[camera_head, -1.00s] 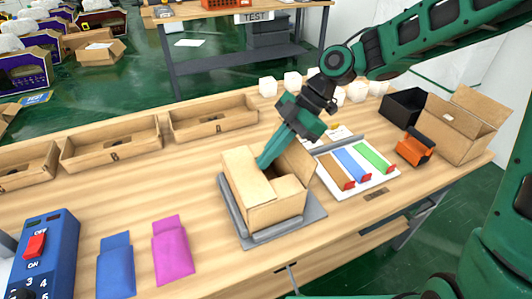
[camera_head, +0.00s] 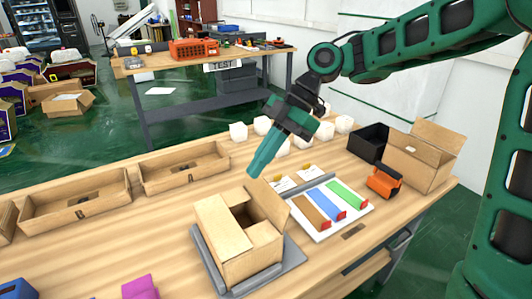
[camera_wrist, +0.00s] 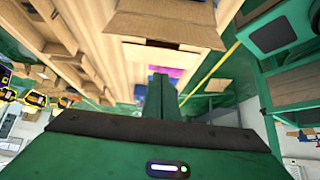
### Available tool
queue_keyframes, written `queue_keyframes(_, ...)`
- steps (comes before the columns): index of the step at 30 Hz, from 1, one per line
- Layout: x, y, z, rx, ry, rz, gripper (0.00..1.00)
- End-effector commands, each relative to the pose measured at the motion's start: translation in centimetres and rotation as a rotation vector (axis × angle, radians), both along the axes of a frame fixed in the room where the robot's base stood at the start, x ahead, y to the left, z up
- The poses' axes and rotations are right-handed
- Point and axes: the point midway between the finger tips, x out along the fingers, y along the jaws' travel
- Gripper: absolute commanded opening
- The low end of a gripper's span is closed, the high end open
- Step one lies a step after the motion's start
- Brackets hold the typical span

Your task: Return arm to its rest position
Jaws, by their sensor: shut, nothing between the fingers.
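My gripper (camera_head: 255,172) is shut and empty, with green fingers pointing down and to the left. In the head view it hangs just above and behind the open cardboard box (camera_head: 228,250) on the grey plate (camera_head: 288,272). Its fingertips look clear of the box. In the wrist view my shut fingers (camera_wrist: 162,92) show at the centre, with a cardboard box (camera_wrist: 165,24) beyond them. My arm reaches in from the upper right.
A white board (camera_head: 362,210) with brown, blue and green strips lies right of the box. An orange and black tool (camera_head: 383,181), a black bin (camera_head: 369,143) and an open carton (camera_head: 418,160) stand further right. White cubes (camera_head: 238,131) line the back. Cardboard trays (camera_head: 75,201) sit left.

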Motion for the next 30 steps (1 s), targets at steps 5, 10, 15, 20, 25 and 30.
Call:
queue_keyframes(5,0.7,-1.3,1.5,0.001,-0.001,0.0,0.0)
queue_keyframes(10,0.9,-2.3,1.8,-0.022,0.008,-0.033,0.0)
queue_keyframes(15,1.2,-5.6,0.1,-0.158,0.068,-0.273,0.0)
queue_keyframes(20,0.7,-11.7,-1.9,-0.334,0.155,-0.661,0.0)
queue_keyframes(25,-1.5,-19.0,-3.4,-0.471,0.253,-1.09,0.0)
queue_keyframes(30,-5.8,-26.1,-4.6,-0.56,0.363,-1.522,0.0)
